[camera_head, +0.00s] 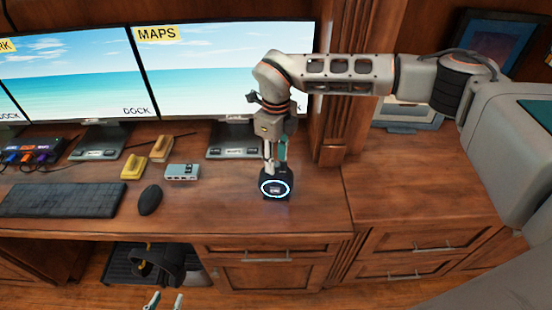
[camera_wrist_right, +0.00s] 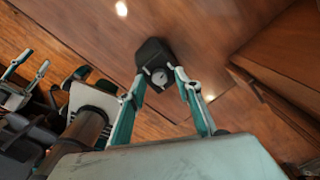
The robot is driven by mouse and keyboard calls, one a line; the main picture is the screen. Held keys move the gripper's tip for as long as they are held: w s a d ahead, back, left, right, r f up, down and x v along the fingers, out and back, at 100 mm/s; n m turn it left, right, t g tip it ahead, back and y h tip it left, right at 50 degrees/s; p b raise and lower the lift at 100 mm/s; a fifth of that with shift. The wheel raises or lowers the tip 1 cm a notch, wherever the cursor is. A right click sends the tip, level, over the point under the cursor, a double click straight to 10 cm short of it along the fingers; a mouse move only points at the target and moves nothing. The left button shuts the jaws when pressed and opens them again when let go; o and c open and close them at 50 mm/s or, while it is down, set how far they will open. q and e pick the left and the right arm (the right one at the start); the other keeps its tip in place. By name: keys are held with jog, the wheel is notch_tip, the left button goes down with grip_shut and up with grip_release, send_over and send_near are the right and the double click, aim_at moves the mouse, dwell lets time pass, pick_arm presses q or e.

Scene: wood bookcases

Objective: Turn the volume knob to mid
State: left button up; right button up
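The volume knob is a small black unit (camera_head: 276,187) with a glowing blue-white ring on its front face, standing on the desk. In the right wrist view the dark unit (camera_wrist_right: 153,53) shows with a round grey part (camera_wrist_right: 159,77) on it. My right gripper (camera_head: 275,165) points down at the top of the unit. Its fingertips (camera_wrist_right: 163,72) are apart, one on either side of the grey part; whether they touch it is unclear. My left gripper (camera_head: 166,301) is at the bottom edge of the head view, its fingertips apart and empty, below the desk front.
A keyboard (camera_head: 63,200), a mouse (camera_head: 149,200), a small grey box (camera_head: 182,171) and a yellow item (camera_head: 133,167) lie left of the knob. Monitors (camera_head: 205,75) stand behind. A wooden post (camera_head: 345,85) rises behind right. The desk right of the knob is clear.

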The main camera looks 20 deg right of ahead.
jog(key=shift+f, duration=0.4)
grip_shut()
jog(key=shift+m+b, duration=0.45)
jog(key=shift+m, duration=0.85)
grip_release()
